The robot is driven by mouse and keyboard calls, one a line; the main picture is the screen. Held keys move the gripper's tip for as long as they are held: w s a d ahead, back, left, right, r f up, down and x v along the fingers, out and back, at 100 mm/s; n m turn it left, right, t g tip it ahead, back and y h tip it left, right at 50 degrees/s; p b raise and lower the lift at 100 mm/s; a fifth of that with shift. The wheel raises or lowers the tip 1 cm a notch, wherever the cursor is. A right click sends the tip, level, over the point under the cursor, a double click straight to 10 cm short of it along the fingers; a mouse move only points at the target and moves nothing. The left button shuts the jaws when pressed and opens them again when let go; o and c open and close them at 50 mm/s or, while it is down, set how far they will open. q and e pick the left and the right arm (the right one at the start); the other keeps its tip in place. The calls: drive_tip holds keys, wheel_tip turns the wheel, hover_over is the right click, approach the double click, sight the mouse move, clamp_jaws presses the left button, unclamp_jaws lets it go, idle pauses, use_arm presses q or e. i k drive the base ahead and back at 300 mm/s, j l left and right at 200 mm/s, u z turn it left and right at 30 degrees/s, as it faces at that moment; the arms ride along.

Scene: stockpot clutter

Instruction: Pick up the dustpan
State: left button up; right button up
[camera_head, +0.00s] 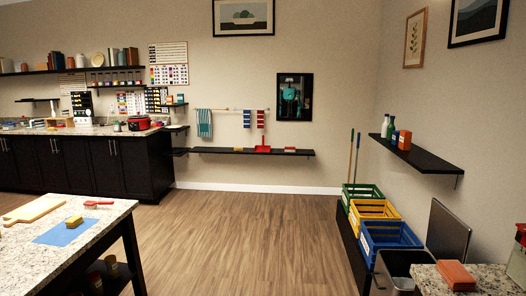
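A small red flat-looking item, possibly the dustpan (262,149), sits on the long dark wall shelf (225,151) at the back. It is too small to be sure of its shape. Neither of my grippers is in view, and nothing in view is held.
A granite-topped island (112,222) stands at the left front, with a cutting board (33,211) and a blue mat (63,232). Green (362,192), yellow (374,210) and blue crates (388,240) line the right. The wood floor (240,235) between is clear.

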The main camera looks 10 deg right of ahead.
sight(263, 143)
drive_tip(key=i+j+u, duration=0.25)
drive_tip(key=i, duration=0.55)
drive_tip(key=i+u, duration=0.25)
drive_tip(key=i, duration=0.5)
drive_tip(key=i+l+z, duration=0.25)
drive_tip(key=i, duration=0.35)
drive_tip(key=i+j+z, duration=0.2)
drive_tip(key=i, duration=0.4)
drive_tip(key=i+z, duration=0.25)
drive_tip(key=i, duration=0.4)
drive_tip(key=i+j+z, duration=0.25)
drive_tip(key=i, duration=0.35)
drive_tip(key=i+z, duration=0.1)
drive_tip(key=i, duration=1.15)
drive_tip(key=i+j+z, duration=0.15)
drive_tip(key=i, duration=1.1)
drive_tip(key=i+z, duration=0.35)
drive_tip(key=i, duration=1.5)
